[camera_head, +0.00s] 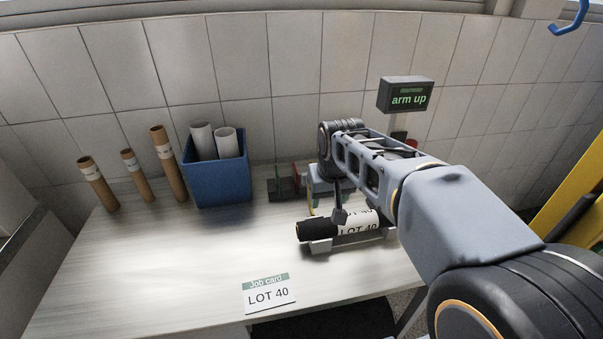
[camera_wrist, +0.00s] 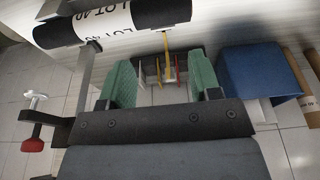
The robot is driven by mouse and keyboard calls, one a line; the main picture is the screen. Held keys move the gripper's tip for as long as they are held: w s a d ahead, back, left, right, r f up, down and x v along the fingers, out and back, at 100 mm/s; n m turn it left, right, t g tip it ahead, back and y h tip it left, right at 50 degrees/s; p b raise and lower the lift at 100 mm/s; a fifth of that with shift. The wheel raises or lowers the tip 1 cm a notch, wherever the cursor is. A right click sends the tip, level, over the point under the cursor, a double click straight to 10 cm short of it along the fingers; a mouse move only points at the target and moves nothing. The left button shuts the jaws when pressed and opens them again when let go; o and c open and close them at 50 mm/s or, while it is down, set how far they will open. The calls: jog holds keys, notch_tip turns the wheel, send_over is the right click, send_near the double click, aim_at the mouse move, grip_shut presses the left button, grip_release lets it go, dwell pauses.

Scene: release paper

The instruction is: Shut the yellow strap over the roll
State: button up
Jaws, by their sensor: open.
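The roll (camera_head: 350,226) is white with black ends and reads LOT 40. It lies in a grey cradle (camera_head: 322,246) on the table, and it also shows along the top of the wrist view (camera_wrist: 120,18). A thin yellow strip (camera_wrist: 166,44), which looks like the strap, stands beside the roll in the wrist view. It does not cross the roll's visible face. My gripper (camera_wrist: 161,74) is open, its green fingers on either side of the strip's lower end, with no visible hold on it. In the head view my arm mostly hides the gripper and strap.
A grey lever arm (camera_wrist: 86,78) reaches to the roll, left of my fingers. A display (camera_head: 405,96) reads "arm up". A blue bin (camera_head: 218,180) with white rolls and brown tubes (camera_head: 167,163) stand at the left. A job card (camera_head: 269,294) lies on clear tabletop in front.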

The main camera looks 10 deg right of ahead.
jog(key=w+r+g+p, duration=0.1)
jog(key=w+r+p, duration=0.25)
jog(key=w, duration=0.95)
jog(key=w+f+g+p, duration=0.2)
jog(key=w+f, duration=0.3)
jog(key=w, duration=0.6)
jog(key=f, duration=0.8)
jog(key=f+p, duration=0.1)
jog(key=f, duration=0.3)
jog(key=shift+w+d+f, duration=0.2)
jog(key=shift+d+f, duration=0.05)
jog(key=shift+f, duration=0.15)
jog(key=shift+c, duration=0.4)
grip_shut()
